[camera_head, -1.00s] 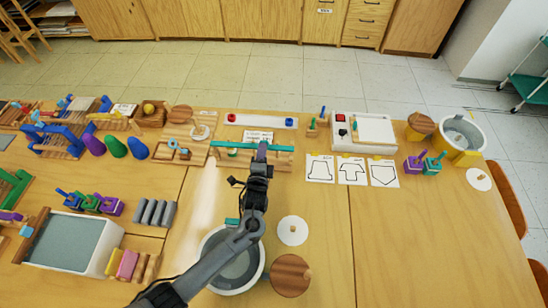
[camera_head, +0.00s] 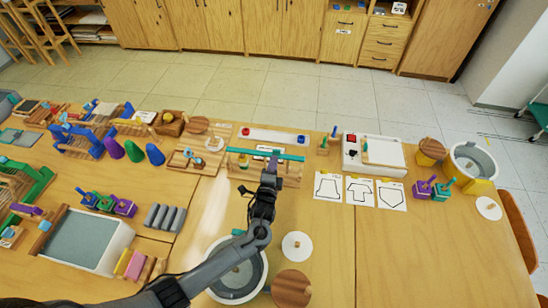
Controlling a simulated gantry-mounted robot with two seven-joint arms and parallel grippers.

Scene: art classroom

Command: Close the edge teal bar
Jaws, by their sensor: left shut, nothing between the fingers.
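The teal bar (camera_head: 264,153) is a long, thin rail on a small wooden frame (camera_head: 291,176) at the back middle of the table. It runs roughly left to right. My left gripper (camera_head: 270,168) is shut and empty. Its tip is just on the near side of the bar, at about the middle of its length, over the frame. I cannot tell whether it touches the bar or frame. The gripper and wrist hide part of the frame. My right gripper is not in view.
A white strip (camera_head: 273,136) with red and blue ends lies behind the frame. White shape cards (camera_head: 359,191) lie to its right. A grey round basin (camera_head: 238,279), a white disc (camera_head: 297,246) and a wooden disc (camera_head: 291,288) are nearer. The right front table is clear.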

